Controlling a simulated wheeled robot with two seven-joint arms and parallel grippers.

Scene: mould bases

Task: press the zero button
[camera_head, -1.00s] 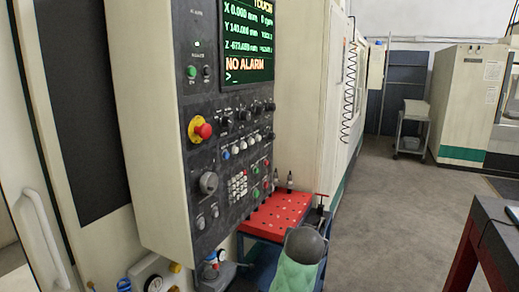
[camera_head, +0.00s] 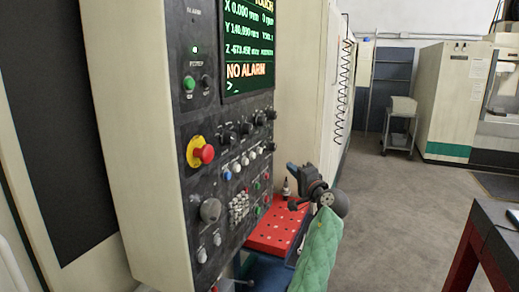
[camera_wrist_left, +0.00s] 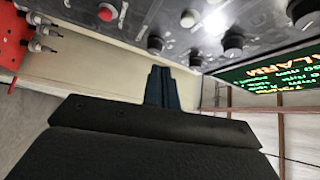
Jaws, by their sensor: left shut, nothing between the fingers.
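The machine's control panel (camera_head: 215,130) stands on the left in the head view, with a keypad (camera_head: 239,207), round knobs and small coloured buttons. I cannot read which button is the zero button. My left gripper (camera_head: 290,167) is right of the panel, above the red tray, apart from the buttons. It is shut and empty. In the left wrist view its closed fingers (camera_wrist_left: 161,74) lie below the panel's edge; a red button (camera_wrist_left: 106,12) and several dark knobs (camera_wrist_left: 233,42) show above. My right gripper is not in view.
A screen (camera_head: 248,45) reading NO ALARM sits above the controls. A red emergency stop (camera_head: 204,154) juts out from the panel. A red perforated tray (camera_head: 272,236) lies below my gripper. A dark table (camera_head: 495,235) is at right; the floor between is clear.

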